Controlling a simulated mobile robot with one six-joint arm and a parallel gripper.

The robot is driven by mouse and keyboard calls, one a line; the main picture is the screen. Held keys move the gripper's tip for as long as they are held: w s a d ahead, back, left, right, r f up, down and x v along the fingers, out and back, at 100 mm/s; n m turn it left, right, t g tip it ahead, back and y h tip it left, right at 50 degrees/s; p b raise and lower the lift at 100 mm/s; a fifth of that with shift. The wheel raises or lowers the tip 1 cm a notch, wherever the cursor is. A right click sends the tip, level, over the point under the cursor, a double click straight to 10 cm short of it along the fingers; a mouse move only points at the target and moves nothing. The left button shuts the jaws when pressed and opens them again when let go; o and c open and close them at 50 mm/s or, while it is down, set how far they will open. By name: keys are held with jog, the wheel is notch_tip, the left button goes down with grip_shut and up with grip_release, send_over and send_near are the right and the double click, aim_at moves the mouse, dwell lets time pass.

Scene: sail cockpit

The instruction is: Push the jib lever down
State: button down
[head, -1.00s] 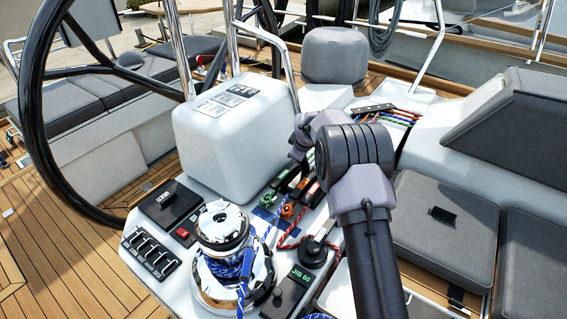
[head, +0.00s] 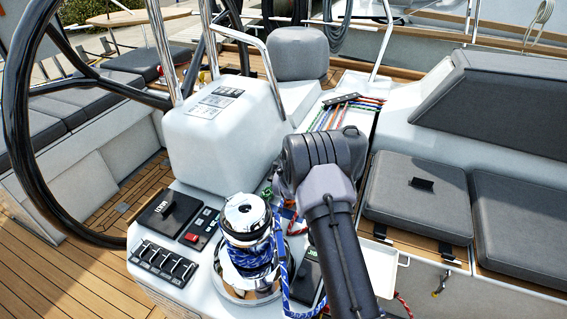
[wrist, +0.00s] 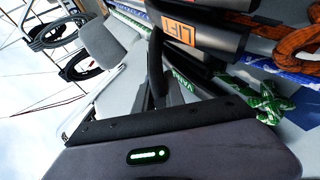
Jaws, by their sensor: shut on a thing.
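In the wrist view, the dark housing of my gripper (wrist: 165,90) fills the bottom, and its narrow black fingers meet dark lever parts. It is shut on a dark lever whose label I cannot read. In the head view, my arm's wrist hides the gripper tips and most of the lever bank.
A chrome winch (head: 246,222) wrapped in blue rope stands just left of my arm. A white pod (head: 222,122) rises behind it, with a big black wheel (head: 20,150) at left. Grey seat cushions (head: 416,190) lie to the right. Coloured ropes (head: 340,116) run behind my wrist.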

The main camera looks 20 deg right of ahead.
jog(key=shift+s+a+f+t+h+b, duration=0.15)
jog(key=shift+f+t+b, duration=0.15)
jog(key=shift+b, duration=0.25)
jog(key=shift+s+a+f+t+h+b, duration=0.1)
jog(key=shift+f+t+h+b, duration=0.1)
jog(key=shift+f+b, duration=0.25)
jog(key=shift+r, duration=0.1)
jog(key=shift+d, duration=0.1)
jog(key=c, duration=1.4)
grip_release()
jog(key=shift+s+d, duration=0.1)
jog(key=shift+r, duration=0.15)
